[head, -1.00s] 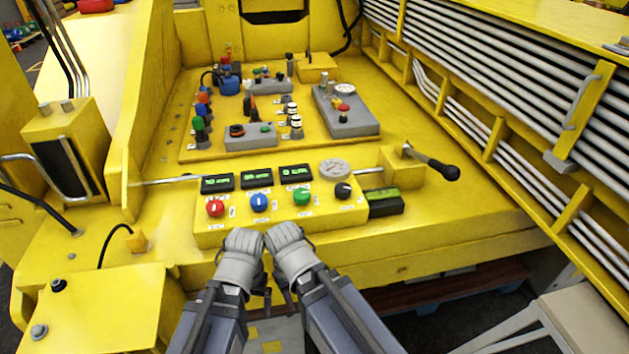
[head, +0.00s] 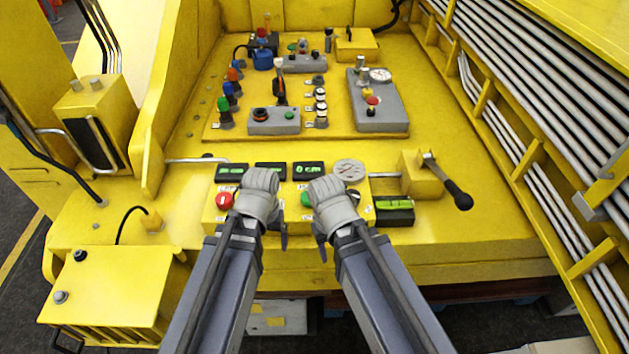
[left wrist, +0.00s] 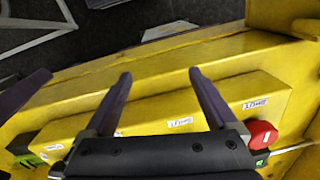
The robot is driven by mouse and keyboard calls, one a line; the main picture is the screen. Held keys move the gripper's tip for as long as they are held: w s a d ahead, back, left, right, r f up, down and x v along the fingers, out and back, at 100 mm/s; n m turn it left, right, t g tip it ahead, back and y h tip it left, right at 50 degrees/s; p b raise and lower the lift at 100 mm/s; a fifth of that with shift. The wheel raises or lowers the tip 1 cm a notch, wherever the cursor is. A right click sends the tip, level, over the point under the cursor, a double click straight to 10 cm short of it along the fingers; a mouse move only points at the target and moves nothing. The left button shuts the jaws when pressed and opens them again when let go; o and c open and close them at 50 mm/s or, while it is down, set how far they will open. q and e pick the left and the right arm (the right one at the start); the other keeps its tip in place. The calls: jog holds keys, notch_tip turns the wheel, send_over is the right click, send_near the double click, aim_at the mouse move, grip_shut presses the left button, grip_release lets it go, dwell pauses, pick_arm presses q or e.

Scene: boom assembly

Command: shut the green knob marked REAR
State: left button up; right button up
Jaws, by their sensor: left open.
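The yellow control panel (head: 382,216) has a row of knobs. A green knob (head: 306,199) shows in part between my two grippers, its right side hidden by the right one. Its marking is not readable. A red knob (head: 224,200) is left of my left gripper, and it also shows in the left wrist view (left wrist: 262,134). The blue knob is hidden. My left gripper (head: 262,228) is over the panel front, left of the green knob. In the left wrist view its fingers (left wrist: 160,73) are apart and empty. My right gripper (head: 328,235) is just right of the green knob; its jaw state is unclear.
Displays (head: 309,170) and a round gauge (head: 349,171) stand behind the knobs. A level with a green vial (head: 394,209) and a black-handled lever (head: 456,193) are at right. More switches, including another green knob (head: 224,108), stand on the plate behind.

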pick_arm(q)
jog(key=w+r+n+p, duration=0.4)
jog(key=w+r+p, duration=0.3)
jog(key=r+p, duration=0.25)
jog(key=w+d+n, duration=0.2)
jog(key=d, duration=0.1)
jog(key=w+d+n, duration=0.2)
jog(key=d, duration=0.2)
jog(key=w+d+r+n, duration=0.1)
jog(key=w+d+n, duration=0.1)
jog(key=d, duration=0.1)
jog(key=shift+w+d+h, duration=0.15)
jog(key=shift+h, duration=0.15)
jog(key=shift+d+n, duration=0.3)
jog(key=shift+n, duration=0.1)
pick_arm(e)
notch_tip(320, 180, up, 10)
jog(key=shift+d+r, duration=0.15)
jog(key=shift+r, duration=0.1)
pick_arm(q)
jog(key=shift+f, duration=0.1)
pick_arm(e)
jog(key=shift+w+f, duration=0.1)
pick_arm(q)
notch_tip(320, 180, down, 8)
jog(key=b, duration=0.8)
jog(key=shift+r, duration=0.2)
pick_arm(e)
notch_tip(320, 180, down, 8)
jog(key=shift+r, duration=0.2)
